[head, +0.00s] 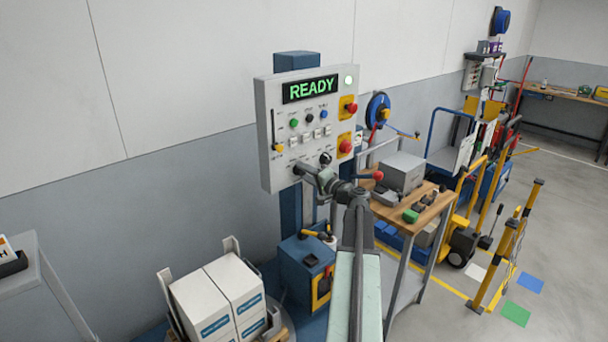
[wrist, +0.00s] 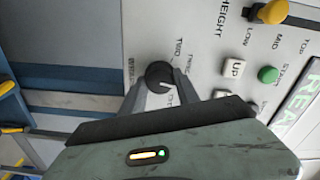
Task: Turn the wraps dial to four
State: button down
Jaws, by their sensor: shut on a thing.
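The wraps dial, a round black knob (wrist: 159,74), sits on the pale control panel (wrist: 205,25). Printed words ring it; TWO and THREE can be made out beside it. A small pale mark shows near the knob's lower right edge, but which word it points to I cannot tell. My gripper (wrist: 160,88) is shut on the dial, one finger on each side. In the head view my gripper (head: 301,169) reaches the lower left part of the control panel (head: 266,110) and hides the dial.
The panel has a lit READY display (head: 310,89), several buttons, a yellow-handled slider (head: 278,147), red stop buttons and another black knob (head: 326,158). White boxes (head: 217,295) stand below left. A wooden-topped cart (head: 432,208) stands to the right.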

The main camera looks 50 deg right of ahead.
jog(key=shift+w+r+m, duration=0.1)
jog(key=shift+m, duration=0.5)
jog(key=c, duration=0.9)
grip_release()
jog(key=shift+w+a, duration=0.1)
jog(key=shift+s, duration=0.3)
jog(key=s, duration=0.7)
jog(key=shift+s+a, duration=0.15)
jog(key=shift+a, duration=0.1)
